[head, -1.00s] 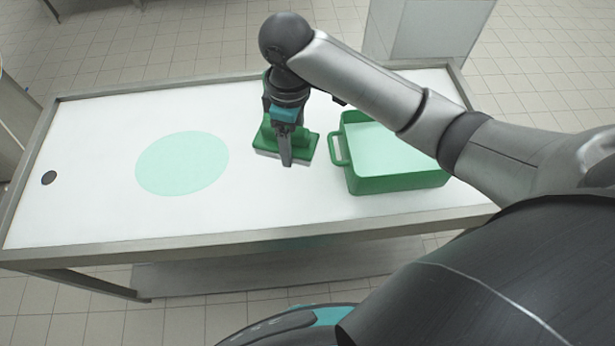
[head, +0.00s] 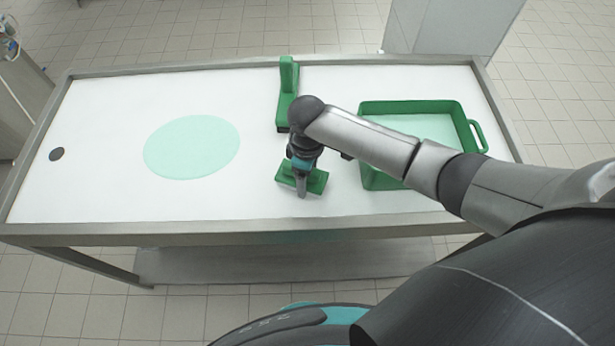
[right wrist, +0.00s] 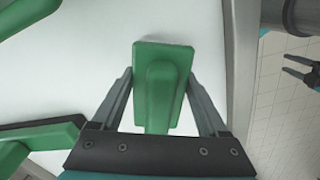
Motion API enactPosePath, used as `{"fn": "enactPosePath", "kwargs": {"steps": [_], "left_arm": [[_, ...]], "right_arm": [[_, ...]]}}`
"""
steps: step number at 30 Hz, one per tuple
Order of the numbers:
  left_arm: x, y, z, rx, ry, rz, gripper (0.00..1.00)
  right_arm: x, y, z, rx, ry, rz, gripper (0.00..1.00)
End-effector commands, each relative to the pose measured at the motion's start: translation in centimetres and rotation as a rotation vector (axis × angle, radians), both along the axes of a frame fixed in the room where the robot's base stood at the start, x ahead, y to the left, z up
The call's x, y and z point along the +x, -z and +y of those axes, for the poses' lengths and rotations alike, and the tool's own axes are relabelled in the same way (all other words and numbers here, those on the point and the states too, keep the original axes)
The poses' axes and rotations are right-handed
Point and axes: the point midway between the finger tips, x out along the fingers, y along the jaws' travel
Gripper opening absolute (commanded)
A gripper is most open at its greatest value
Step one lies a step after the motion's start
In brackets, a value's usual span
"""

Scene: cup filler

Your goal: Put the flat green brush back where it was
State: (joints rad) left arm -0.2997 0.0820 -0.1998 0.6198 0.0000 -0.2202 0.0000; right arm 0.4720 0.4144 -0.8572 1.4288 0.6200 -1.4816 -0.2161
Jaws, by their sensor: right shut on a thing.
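The flat green brush (head: 317,181) is a rectangular green block with a raised rounded grip, near the table's front edge, right of the pale green disc. My right gripper (head: 302,190) points down over it and is shut on it. In the right wrist view the brush (right wrist: 160,88) lies between the two fingers (right wrist: 160,105), its grip running lengthwise. I cannot tell whether its underside touches the table.
Another green item with an upright part (head: 288,95) stands behind, near the table's back edge. A green tub (head: 412,107) with a side handle stands right, partly behind my arm. A pale green disc (head: 190,148) lies left on the white table (head: 95,150), with clear surface around it.

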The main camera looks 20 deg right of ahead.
Motion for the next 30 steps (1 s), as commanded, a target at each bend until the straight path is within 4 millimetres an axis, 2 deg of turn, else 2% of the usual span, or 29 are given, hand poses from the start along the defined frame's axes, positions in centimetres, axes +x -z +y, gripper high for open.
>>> {"fn": "enactPosePath", "kwargs": {"steps": [12, 13, 19, 26, 30], "left_arm": [[0.0, 0.2, -0.2, -0.002, 0.001, -0.001, 0.5], [0.0, 0.1, -0.2, -0.003, 0.001, 0.0, 0.5], [0.0, 0.1, -0.3, -0.003, 0.001, 0.0, 0.5], [0.0, 0.1, -0.3, -0.003, 0.0, 0.0, 0.5], [0.0, -0.3, -0.2, -0.003, 0.0, 0.0, 0.5]], "right_arm": [[0.0, 0.6, 0.0, 0.001, -0.001, -0.001, 0.16], [0.0, 0.6, 0.0, 0.001, -0.001, -0.001, 0.79], [0.0, 0.5, 0.0, 0.001, -0.001, -0.001, 1.0], [0.0, 0.5, 0.0, 0.0, 0.0, -0.001, 1.0], [0.1, -0.7, 0.0, 0.001, -0.001, -0.003, 1.0]]}}
